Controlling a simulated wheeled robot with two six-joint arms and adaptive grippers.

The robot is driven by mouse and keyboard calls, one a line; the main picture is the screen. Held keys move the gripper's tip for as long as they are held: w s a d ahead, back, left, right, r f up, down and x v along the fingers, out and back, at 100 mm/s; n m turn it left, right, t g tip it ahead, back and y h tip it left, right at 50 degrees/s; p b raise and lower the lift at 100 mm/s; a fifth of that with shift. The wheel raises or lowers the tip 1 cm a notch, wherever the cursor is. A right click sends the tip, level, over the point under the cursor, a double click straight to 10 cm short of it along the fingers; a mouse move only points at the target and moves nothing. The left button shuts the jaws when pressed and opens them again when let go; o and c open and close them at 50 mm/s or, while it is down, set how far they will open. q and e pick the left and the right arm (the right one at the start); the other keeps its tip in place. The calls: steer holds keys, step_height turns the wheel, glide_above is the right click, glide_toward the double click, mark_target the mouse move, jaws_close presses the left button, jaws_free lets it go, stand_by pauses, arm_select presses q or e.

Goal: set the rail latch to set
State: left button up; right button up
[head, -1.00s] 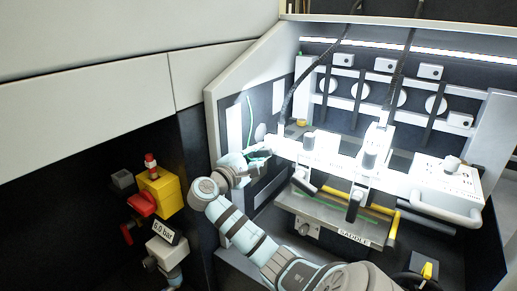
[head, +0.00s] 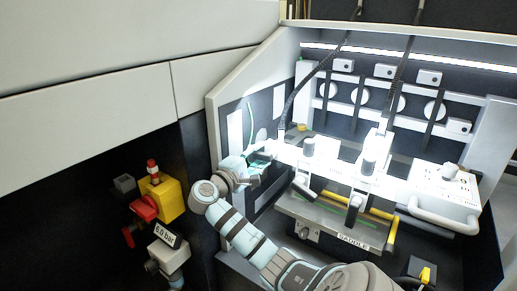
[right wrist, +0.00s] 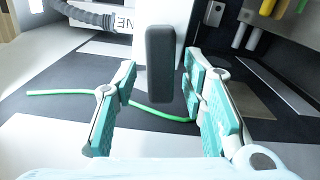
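My right gripper (head: 262,160) reaches in at the left end of a white rail (head: 345,175) above the saddle. In the right wrist view, my right gripper (right wrist: 160,85) is open, with its two teal-padded fingers well apart. A dark grey upright handle (right wrist: 160,60) stands between and beyond the fingertips, in front of a white housing (right wrist: 160,14). Gaps show on both sides of the handle, and no finger touches it. It may be the rail latch; no readable label confirms this. My left gripper is not in view.
A green wire (right wrist: 160,112) runs behind the fingers. The saddle (head: 330,218) with yellow handles lies below the rail. A white control box (head: 444,190) stands at right. A light side panel (head: 222,130) is close left of my right gripper. A yellow-red valve (head: 163,198) is further left.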

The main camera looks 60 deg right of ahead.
steer(key=a, duration=1.2)
steer(key=shift+w, duration=0.15)
